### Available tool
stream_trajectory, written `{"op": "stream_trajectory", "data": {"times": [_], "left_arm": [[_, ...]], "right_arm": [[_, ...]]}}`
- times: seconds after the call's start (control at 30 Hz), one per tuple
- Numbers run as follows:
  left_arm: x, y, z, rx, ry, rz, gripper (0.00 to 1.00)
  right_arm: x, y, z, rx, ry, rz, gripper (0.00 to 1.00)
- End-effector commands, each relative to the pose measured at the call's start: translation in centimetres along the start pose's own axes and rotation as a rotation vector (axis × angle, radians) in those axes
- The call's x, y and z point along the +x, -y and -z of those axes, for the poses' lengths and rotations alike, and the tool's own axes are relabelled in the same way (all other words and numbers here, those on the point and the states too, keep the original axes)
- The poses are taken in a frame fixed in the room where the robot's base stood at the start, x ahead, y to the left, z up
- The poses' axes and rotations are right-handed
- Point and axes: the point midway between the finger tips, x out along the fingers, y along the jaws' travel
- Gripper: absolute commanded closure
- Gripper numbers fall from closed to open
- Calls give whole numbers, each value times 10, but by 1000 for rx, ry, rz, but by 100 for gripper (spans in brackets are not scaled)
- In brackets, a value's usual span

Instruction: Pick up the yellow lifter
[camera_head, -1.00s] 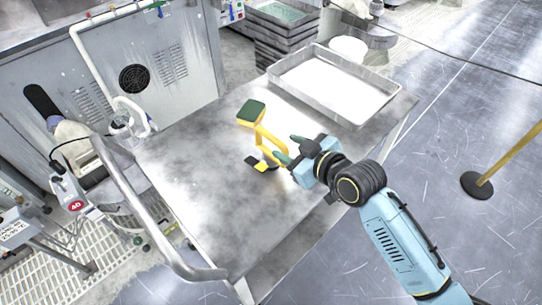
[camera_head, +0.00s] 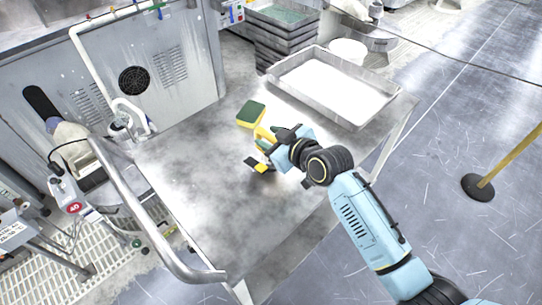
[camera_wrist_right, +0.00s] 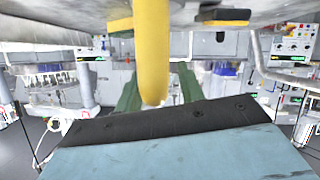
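The yellow lifter (camera_head: 263,132) stands on the grey metal table, with a black and yellow foot (camera_head: 257,164) at its lower end. A block with a green top and yellow side (camera_head: 251,114) shows at its far end; I cannot tell whether the two are joined. My right gripper (camera_head: 275,145) is at the lifter and partly hides it in the head view. In the right wrist view, the yellow bar (camera_wrist_right: 152,50) comes down between the two green fingers (camera_wrist_right: 158,90), with a gap on at least the right side. My left gripper is not in view.
The metal table (camera_head: 205,180) carries a shallow grey tray (camera_head: 358,112) at its far right. A curved metal rail (camera_head: 150,215) runs along its left side. The table's near left part is clear. A yellow post on a black base (camera_head: 478,187) stands at right.

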Motion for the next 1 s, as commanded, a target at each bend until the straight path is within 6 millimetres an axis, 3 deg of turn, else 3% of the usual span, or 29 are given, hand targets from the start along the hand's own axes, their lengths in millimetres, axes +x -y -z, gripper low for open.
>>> {"op": "stream_trajectory", "data": {"times": [0.03,0.3,1.0], "left_arm": [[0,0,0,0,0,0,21],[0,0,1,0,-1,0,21],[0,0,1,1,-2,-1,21]], "right_arm": [[0,0,0,0,0,0,68],[0,0,0,0,0,0,100],[0,0,-1,0,1,0,100]]}}
